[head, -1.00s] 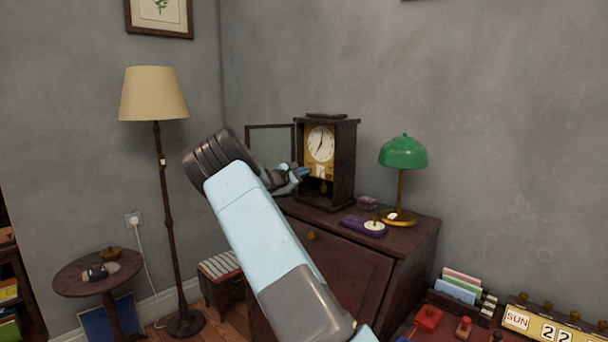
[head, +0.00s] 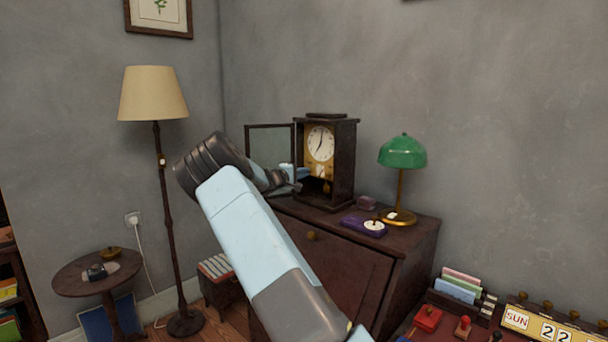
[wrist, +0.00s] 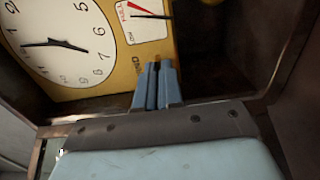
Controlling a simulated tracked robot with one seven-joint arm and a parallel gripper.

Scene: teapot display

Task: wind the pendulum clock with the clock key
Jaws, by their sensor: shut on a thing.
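The pendulum clock (head: 347,165) stands upright on the dark wooden cabinet, its glass door (head: 270,146) swung open to the left. Its white dial and brass plate also show in the wrist view (wrist: 68,40), with a small FULL/LOW gauge (wrist: 143,22) beside the dial. My gripper (head: 303,173) is at the open front of the clock, below the dial. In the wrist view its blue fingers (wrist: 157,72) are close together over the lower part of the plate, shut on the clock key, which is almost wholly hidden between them. I cannot tell whether the key sits in the plate.
The clock's case walls and open door stand close around my gripper. A floor lamp (head: 154,95) stands to the left of my arm.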

